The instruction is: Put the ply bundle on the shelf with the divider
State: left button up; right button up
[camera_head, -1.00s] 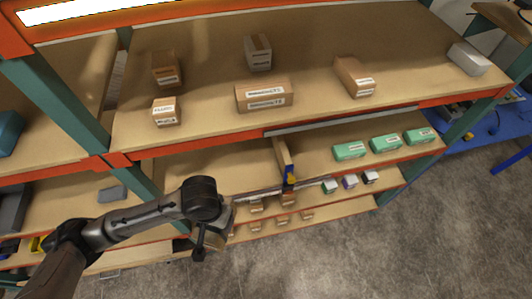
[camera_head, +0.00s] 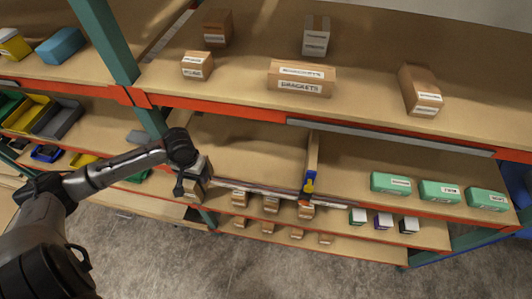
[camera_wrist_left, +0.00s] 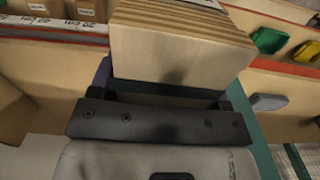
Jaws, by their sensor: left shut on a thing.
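The ply bundle (camera_wrist_left: 180,40), a stack of thin tan sheets with striped edges, is between the fingers of my left gripper (camera_wrist_left: 165,95) in the left wrist view. The left gripper is shut on it. In the head view my left gripper (camera_head: 192,182) is in front of the left part of the middle shelf (camera_head: 250,150), and the bundle is small and hard to make out there. The upright wooden divider (camera_head: 312,155), with a blue and yellow piece at its front end, stands on that shelf. My right gripper is not in view.
Green boxes (camera_head: 390,183) stand right of the divider. The shelf left of it looks bare. A teal post (camera_head: 107,40) rises at left. Cartons (camera_head: 302,78) stand on the shelf above; small boxes (camera_head: 271,205) stand below. A grey strip (camera_head: 390,138) edges the upper shelf.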

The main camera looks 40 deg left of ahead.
pick_arm(q)
jog(key=shift+s+a+f, duration=0.1)
jog(key=shift+a+f, duration=0.05)
jog(key=shift+a, duration=1)
jog(key=w+a+f, duration=0.1)
jog(key=w+a, duration=0.1)
jog(key=w, duration=0.3)
jog(key=w+a+f, duration=0.1)
jog(key=w+a, duration=0.2)
jog(key=w, duration=0.2)
jog(key=w+a, duration=0.3)
jog(key=w, duration=0.2)
jog(key=shift+w+a+f, duration=0.25)
jog(key=shift+w+f, duration=0.1)
jog(key=shift+f, duration=0.35)
jog(key=shift+f, duration=0.1)
jog(key=o, duration=1.3)
jog(key=shift+f, duration=0.1)
